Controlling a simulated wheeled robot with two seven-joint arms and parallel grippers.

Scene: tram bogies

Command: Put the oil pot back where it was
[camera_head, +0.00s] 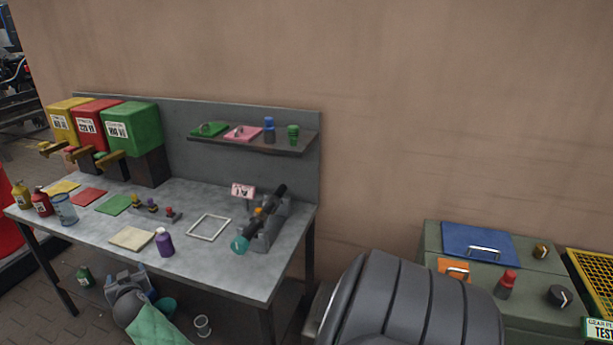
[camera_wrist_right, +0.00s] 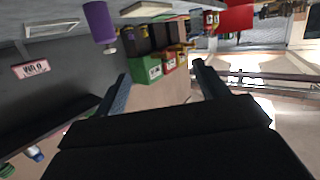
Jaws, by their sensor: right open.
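Several pots could be the oil pot, and I cannot tell which one is meant. A purple pot (camera_head: 164,242) stands upright near the table's front edge, beside a cream pad; it also shows upside down in the right wrist view (camera_wrist_right: 100,22). A yellow pot (camera_head: 22,194) and a red pot (camera_head: 41,202) stand at the table's left end. A green pot (camera_head: 85,276) is low down under the table. My right gripper (camera_head: 248,214) is over the table's right part, right of the white square frame. It is open, with nothing between its fingers (camera_wrist_right: 160,90).
Yellow, red and green dispensers (camera_head: 131,129) stand at the back left. Yellow, red and green pads (camera_head: 114,205) and a cream pad (camera_head: 131,238) lie on the table (camera_head: 235,275). A shelf (camera_head: 252,146) holds small items. A green cabinet (camera_head: 480,270) stands at right.

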